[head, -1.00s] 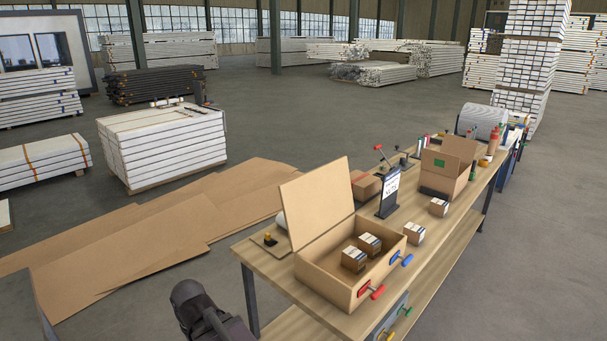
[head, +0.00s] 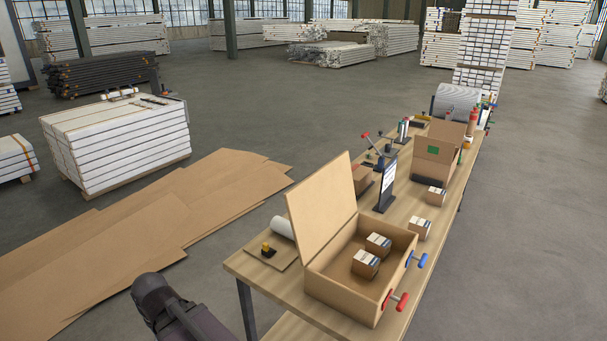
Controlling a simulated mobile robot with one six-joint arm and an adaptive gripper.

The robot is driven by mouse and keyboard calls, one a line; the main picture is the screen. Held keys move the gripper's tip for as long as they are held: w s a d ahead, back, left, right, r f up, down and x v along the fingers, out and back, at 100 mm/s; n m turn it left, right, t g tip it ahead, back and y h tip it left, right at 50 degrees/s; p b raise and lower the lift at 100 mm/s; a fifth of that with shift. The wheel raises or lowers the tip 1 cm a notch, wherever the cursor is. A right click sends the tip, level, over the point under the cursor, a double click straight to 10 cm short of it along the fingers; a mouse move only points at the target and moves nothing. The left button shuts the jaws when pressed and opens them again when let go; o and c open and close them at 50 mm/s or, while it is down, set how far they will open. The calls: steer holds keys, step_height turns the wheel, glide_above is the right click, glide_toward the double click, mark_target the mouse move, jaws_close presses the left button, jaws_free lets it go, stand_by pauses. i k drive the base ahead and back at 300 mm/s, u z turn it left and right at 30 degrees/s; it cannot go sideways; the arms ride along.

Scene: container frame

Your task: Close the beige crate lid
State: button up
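The beige crate (head: 345,303) stands on the near end of the wooden workbench. Its lid (head: 322,214) is open, standing up and leaning back a little on the crate's left side. Two small cartons, one nearer (head: 365,264) and one farther (head: 378,245), lie inside the crate. A red handle (head: 397,301) and a blue handle (head: 417,261) stick out at the crate's right side. Part of my arm shows at the bottom left, apart from the bench. My gripper is not in the picture.
The workbench (head: 268,276) runs away to the upper right. A board with a yellow knob (head: 266,249) and a white roll lie left of the lid. A black sign stand (head: 387,187), small cartons and an open cardboard box (head: 436,160) are behind the crate. Flat cardboard (head: 150,225) covers floor at left.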

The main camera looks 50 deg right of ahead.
mark_target(324, 202)
steer(key=z, duration=0.05)
steer(key=i, duration=1.1)
steer(key=z, duration=1.1)
